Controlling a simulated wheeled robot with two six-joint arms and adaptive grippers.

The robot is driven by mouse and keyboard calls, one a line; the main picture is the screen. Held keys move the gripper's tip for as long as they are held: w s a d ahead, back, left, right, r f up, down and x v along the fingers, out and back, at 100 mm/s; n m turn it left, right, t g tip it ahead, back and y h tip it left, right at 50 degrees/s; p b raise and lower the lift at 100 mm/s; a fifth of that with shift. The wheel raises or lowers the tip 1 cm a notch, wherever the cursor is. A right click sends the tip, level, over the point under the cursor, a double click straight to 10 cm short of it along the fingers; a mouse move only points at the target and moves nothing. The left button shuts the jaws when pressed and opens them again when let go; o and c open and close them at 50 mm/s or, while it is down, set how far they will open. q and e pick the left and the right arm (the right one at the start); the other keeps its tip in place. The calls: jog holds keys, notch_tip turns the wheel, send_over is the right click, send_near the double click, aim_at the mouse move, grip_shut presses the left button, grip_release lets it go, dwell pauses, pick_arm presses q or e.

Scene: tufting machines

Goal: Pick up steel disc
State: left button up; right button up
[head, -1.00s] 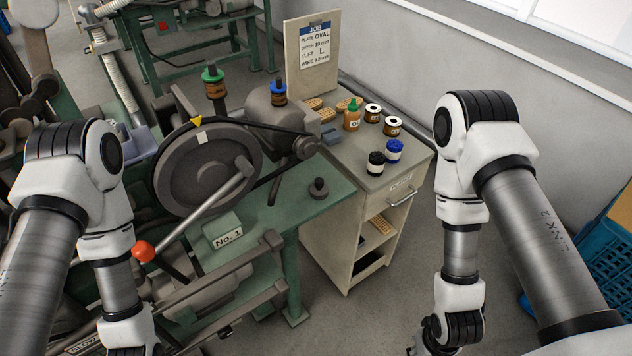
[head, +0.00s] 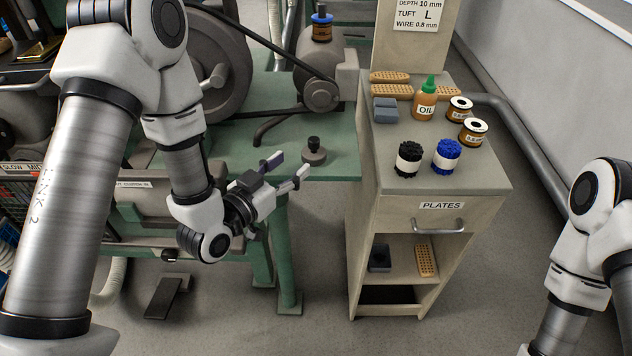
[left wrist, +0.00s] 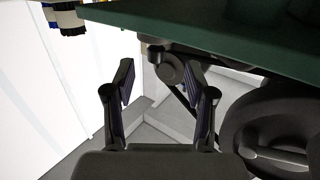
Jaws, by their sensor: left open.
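The steel disc (head: 314,156) is a small grey round piece with a black knob on top. It sits on the green machine table (head: 335,130), near its front right corner. My left gripper (head: 289,167) is open, its two fingers spread, just left of and in front of the disc; nothing shows between the fingers. In the left wrist view, the open fingers (left wrist: 162,72) show with the green table edge above them, and I cannot clearly pick out the disc there. My right gripper is out of view.
A cream cabinet (head: 400,215) stands to the right, with an oil bottle (head: 426,102), wire spools (head: 473,131) and black (head: 408,160) and blue (head: 446,155) bundles on top. The flywheel (head: 220,70) and motor (head: 325,75) stand behind the gripper.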

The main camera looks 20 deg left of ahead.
aim_at(310, 147)
pick_arm(q)
jog(key=shift+w+d+r+t+b, duration=0.1)
jog(key=shift+w+d+t+b, duration=0.1)
jog(key=shift+w, duration=0.35)
jog(key=shift+w+d+r+t+b, duration=0.1)
jog(key=shift+w+t+b, duration=0.1)
jog(key=shift+w, duration=0.35)
jog(key=x, duration=0.6)
jog(key=shift+d+r+p, duration=0.1)
jog(key=shift+d+p, duration=0.2)
jog(key=shift+d, duration=0.05)
grip_shut()
